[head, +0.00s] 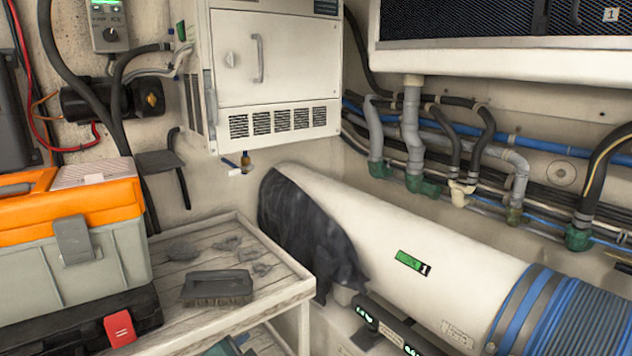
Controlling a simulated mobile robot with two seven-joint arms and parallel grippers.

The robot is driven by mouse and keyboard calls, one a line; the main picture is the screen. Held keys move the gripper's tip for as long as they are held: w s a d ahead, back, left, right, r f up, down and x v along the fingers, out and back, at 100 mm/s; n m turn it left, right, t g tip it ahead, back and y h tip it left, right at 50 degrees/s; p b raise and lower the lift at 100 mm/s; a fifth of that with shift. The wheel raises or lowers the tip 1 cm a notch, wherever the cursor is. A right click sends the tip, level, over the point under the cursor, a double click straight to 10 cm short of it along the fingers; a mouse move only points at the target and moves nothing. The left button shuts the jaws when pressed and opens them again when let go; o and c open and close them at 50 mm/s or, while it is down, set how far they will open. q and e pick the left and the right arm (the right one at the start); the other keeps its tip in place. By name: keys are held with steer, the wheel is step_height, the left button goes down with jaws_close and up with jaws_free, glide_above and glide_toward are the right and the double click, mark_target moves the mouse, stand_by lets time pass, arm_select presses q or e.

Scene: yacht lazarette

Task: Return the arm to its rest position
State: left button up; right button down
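Neither of my arms shows in the head view, and no gripper is in sight. The task names no other object. Where the arms are and whether the grippers hold anything cannot be seen here.
A wooden-topped bench (181,246) at lower left holds a brush (217,287), grey scraps and an orange-lidded toolbox (70,225). A white cabinet (268,75) hangs above. A large white cylinder (410,225), partly under dark cloth (300,235), lies at right below pipes and hoses.

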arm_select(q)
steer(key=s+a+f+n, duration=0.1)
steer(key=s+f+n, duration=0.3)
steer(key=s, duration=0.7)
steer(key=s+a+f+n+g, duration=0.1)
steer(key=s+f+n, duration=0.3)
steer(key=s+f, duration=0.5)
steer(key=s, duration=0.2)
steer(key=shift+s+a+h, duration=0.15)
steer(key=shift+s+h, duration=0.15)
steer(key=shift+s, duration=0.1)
